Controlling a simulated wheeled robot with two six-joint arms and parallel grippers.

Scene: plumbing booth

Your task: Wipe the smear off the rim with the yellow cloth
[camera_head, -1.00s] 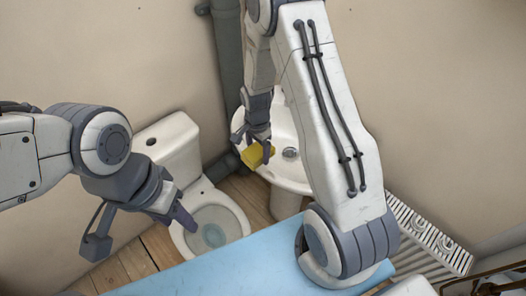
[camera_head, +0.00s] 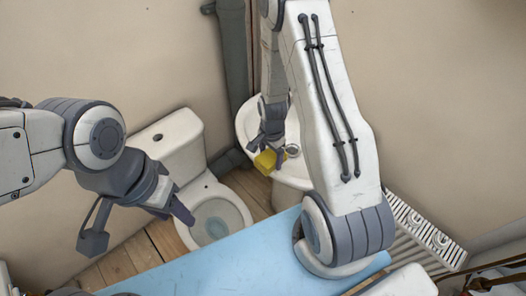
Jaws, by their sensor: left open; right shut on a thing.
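The yellow cloth (camera_head: 266,161) is a small folded block held in my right gripper (camera_head: 269,148). The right gripper is shut on it, over the front left part of the white basin's rim (camera_head: 244,136). I cannot tell whether the cloth touches the rim. No smear can be made out on the rim; the gripper, cloth and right arm hide part of the basin. My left gripper (camera_head: 138,226) is open and empty, in front of the toilet at the lower left.
The white toilet (camera_head: 230,199) stands left of the basin. A grey pipe (camera_head: 233,70) runs up the wall behind. A light blue surface (camera_head: 228,262) lies in front. A slatted white rack (camera_head: 425,230) is at the right. Wooden floor shows between toilet and basin.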

